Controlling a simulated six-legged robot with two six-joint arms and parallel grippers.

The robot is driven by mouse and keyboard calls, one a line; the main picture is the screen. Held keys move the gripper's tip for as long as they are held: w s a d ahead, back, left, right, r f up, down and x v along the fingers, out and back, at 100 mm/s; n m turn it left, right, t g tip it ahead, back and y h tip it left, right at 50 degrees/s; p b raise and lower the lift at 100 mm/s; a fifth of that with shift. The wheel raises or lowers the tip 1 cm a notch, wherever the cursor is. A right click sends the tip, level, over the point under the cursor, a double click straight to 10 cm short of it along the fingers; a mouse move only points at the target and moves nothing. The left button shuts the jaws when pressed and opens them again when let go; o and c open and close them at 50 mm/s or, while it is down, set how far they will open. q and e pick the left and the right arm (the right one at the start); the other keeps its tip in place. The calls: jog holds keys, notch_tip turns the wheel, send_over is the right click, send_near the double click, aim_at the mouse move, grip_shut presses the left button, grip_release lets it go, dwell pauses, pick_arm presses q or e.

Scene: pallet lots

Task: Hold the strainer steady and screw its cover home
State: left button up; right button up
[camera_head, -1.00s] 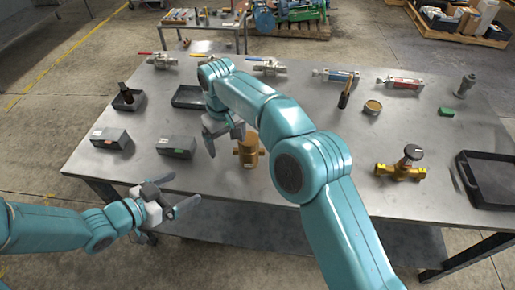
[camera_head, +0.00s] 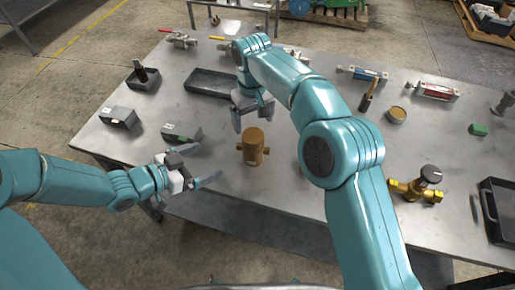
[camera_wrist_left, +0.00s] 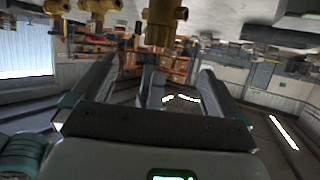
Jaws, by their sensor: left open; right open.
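The brass strainer body (camera_head: 253,147) stands upright near the front edge of the steel table, with a short side port. It also shows at the top of the left wrist view (camera_wrist_left: 163,22). A round brass piece (camera_head: 396,114), perhaps the cover, lies flat further right on the table. My left gripper (camera_head: 205,166) is open and empty, left of the strainer body and apart from it. My right gripper (camera_head: 252,112) is open and empty, just behind the strainer body in the picture; I cannot tell whether it is above the table clear of it.
Grey boxes (camera_head: 118,118) and dark trays (camera_head: 210,83) lie left and behind. Several tools line the back. The table front between strainer and valve is partly hidden by my right arm.

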aim_at(244, 145)
jog(key=shift+w+d+f, duration=0.1)
jog(key=shift+w+f, duration=0.1)
jog(key=shift+w, duration=0.05)
jog(key=shift+a, duration=0.45)
pick_arm(q)
jog(key=x, duration=1.5)
jog(key=shift+w+a+f, duration=0.1)
jog(key=shift+w+f, duration=0.1)
jog(key=shift+f, duration=0.05)
pick_arm(e)
jog(key=shift+d, duration=0.25)
pick_arm(q)
jog(key=shift+w+f, duration=0.15)
jog(key=shift+w, duration=0.1)
pick_arm(e)
jog(key=shift+a, duration=0.1)
pick_arm(q)
jog(key=shift+d, duration=0.5)
pick_arm(e)
jog(key=shift+s, duration=0.2)
pick_arm(q)
jog(key=shift+w+f, duration=0.1)
jog(key=shift+c, duration=0.7)
pick_arm(e)
jog(key=shift+w, duration=0.15)
pick_arm(q)
grip_shut()
pick_arm(e)
jog(key=n, duration=0.4)
jog(key=shift+n, duration=0.3)
